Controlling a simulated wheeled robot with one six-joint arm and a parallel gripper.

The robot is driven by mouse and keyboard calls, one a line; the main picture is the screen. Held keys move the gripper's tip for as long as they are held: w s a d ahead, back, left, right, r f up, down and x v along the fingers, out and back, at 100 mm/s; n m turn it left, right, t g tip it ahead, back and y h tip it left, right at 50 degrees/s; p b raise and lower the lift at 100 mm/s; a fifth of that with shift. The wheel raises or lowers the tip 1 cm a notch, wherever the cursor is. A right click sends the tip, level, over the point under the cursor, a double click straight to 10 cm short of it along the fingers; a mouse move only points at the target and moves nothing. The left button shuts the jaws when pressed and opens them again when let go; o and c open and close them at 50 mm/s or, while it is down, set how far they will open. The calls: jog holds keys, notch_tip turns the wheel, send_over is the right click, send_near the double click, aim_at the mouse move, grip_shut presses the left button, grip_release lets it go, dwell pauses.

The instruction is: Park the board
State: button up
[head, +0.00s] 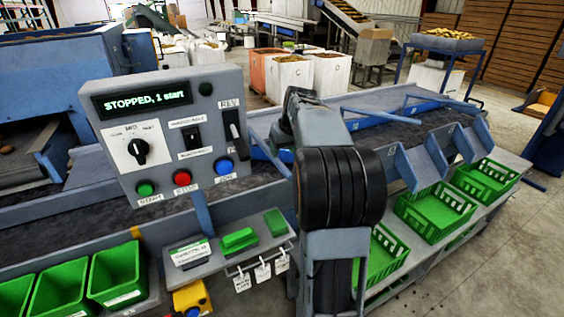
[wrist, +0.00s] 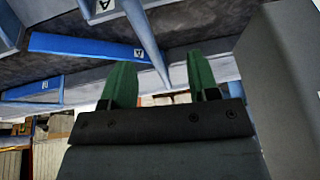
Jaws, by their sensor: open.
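Several blue boards lie at the belt. In the wrist view one board marked A (wrist: 85,47) runs across the upper left, and a second blue board (wrist: 35,88) lies at the left edge. In the head view long blue boards (head: 365,115) reach over the dark belt beyond my arm. My gripper (wrist: 160,65) is open, its two green fingers apart and nothing gripped between them. A grey-blue bar (wrist: 146,40) shows just beyond the gap, ending near the fingers; I cannot tell whether they touch it. In the head view my arm hides the gripper.
A control panel (head: 170,135) reads "STOPPED, 1 start" and stands left of my arm. A shelf (head: 215,258) with green blocks and hanging tags is below it. Green bins (head: 117,272) stand at lower left, green crates (head: 435,213) at right. A grey surface (wrist: 285,80) closes the wrist view's right side.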

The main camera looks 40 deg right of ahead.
aim_at(282, 164)
jog(key=w+d+f, duration=0.1)
jog(key=w+f, duration=0.1)
jog(key=f, duration=0.1)
jog(key=w+d+f+p, duration=0.1)
jog(key=w+f, duration=0.1)
jog(key=f, duration=0.2)
jog(key=w+d+f, duration=0.1)
jog(key=w+f, duration=0.1)
jog(key=f, duration=0.2)
jog(key=shift+w+d+f+p, duration=0.2)
jog(key=shift+w+d+p, duration=0.15)
jog(key=shift+d+p, duration=0.05)
grip_shut()
dwell(0.4)
